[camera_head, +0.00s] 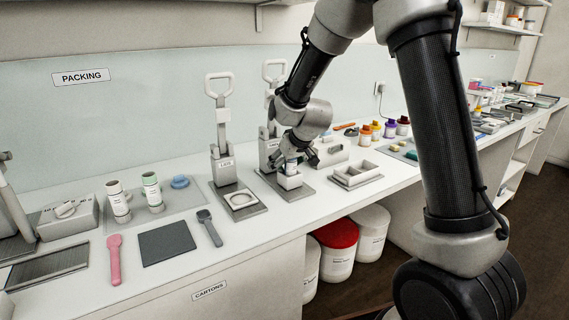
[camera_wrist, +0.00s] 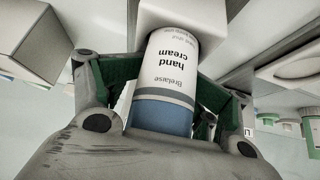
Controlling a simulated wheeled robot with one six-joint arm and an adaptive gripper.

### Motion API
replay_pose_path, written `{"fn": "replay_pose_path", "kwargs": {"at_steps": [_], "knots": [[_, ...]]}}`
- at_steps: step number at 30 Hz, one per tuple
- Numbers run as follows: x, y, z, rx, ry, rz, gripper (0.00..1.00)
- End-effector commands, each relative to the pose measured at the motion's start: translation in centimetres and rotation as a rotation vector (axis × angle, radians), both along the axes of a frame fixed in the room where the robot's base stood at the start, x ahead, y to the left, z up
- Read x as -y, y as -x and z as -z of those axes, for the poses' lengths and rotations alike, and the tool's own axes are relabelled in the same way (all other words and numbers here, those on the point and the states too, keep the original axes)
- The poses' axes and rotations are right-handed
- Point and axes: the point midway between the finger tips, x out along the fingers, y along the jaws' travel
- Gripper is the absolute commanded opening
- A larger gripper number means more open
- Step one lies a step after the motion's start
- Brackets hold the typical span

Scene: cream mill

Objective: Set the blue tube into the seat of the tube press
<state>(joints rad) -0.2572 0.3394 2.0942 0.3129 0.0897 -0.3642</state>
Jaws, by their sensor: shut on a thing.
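The blue tube (camera_wrist: 166,85) is a white-labelled hand cream tube with a grey band and a blue end. In the wrist view it lies between the green-padded fingers of my gripper (camera_wrist: 160,90), which is shut on it. Its white end meets a pale block, the seat (camera_wrist: 180,14) of the tube press; I cannot tell how deep it sits. In the head view my gripper (camera_head: 293,160) is directly above the seat (camera_head: 290,181) of the tube press (camera_head: 268,150), whose lever handle stands up behind my wrist. The tube is mostly hidden there by my gripper.
A similar press marked for lids (camera_head: 224,168) stands just left. An empty grey divided tray (camera_head: 357,174) is on the right. Two tubes (camera_head: 151,192) stand on a mat farther left, near a dark square pad (camera_head: 167,244), a pink spoon (camera_head: 115,258) and a grey spoon (camera_head: 209,229).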

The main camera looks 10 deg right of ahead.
Motion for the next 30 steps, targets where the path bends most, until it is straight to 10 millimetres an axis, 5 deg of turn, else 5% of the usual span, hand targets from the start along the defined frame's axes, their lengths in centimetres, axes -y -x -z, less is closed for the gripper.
{"fn": "replay_pose_path", "kwargs": {"at_steps": [1, 8, 9, 12, 23, 30], "knots": [[0.5, 1.9, 2.6, -0.069, 0.008, 0.007, 0.14], [0.5, 1.9, 2.6, -0.069, 0.007, 0.007, 0.14], [0.5, 1.9, 2.6, -0.069, 0.007, 0.008, 0.63], [0.6, 1.9, 2.6, -0.069, 0.007, 0.008, 0.81], [0.7, 1.9, 2.6, -0.069, 0.007, 0.011, 0.84], [0.7, 1.8, 0.8, -0.067, 0.006, 0.011, 0.83]]}}
